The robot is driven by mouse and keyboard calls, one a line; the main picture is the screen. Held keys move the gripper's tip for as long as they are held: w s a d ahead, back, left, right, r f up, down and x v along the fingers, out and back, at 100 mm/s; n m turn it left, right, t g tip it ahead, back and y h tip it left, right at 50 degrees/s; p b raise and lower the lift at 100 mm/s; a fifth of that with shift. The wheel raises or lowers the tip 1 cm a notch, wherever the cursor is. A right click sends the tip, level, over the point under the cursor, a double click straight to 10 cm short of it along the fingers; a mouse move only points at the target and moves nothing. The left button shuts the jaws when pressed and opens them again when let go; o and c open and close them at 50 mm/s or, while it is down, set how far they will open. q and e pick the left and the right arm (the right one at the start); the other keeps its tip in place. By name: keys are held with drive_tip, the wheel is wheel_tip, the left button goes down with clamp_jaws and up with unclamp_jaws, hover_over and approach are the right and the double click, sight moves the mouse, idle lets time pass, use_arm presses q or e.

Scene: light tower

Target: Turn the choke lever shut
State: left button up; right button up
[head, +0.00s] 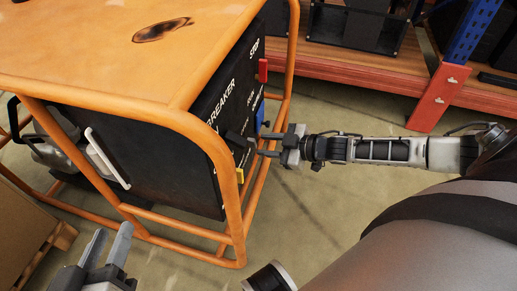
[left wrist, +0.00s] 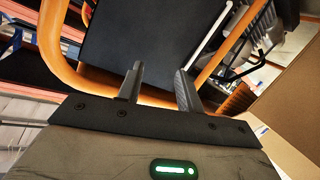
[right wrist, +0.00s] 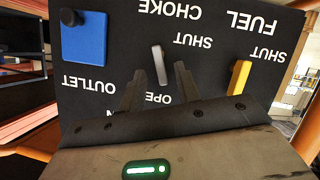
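The choke lever (right wrist: 159,65) is a small grey handle on the black panel, below the upside-down CHOKE label in the right wrist view. It stands nearly upright there, leaning slightly, with SHUT to its upper right and OPEN below it. My right gripper (head: 263,144) is at the panel in the head view. Its two dark fingers are apart, one on each side of the lever in the right wrist view, with gaps showing; contact is not visible. My left gripper (head: 108,243) is open and empty at the lower left, away from the panel.
A yellow fuel lever (right wrist: 240,77) and a blue outlet (right wrist: 84,37) flank the choke lever. A red switch (head: 263,70) sits by STOP. The orange tube frame (head: 232,190) runs close to the panel. A cardboard box (head: 25,225) stands at the left; open floor lies right of the frame.

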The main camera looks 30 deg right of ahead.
sight(256, 144)
use_arm(q)
drive_tip(key=shift+d+r+t+b, duration=0.2)
drive_tip(key=shift+t+b, duration=0.1)
drive_tip(key=shift+b, duration=0.1)
use_arm(e)
drive_tip(key=shift+x, duration=1.65)
clamp_jaws()
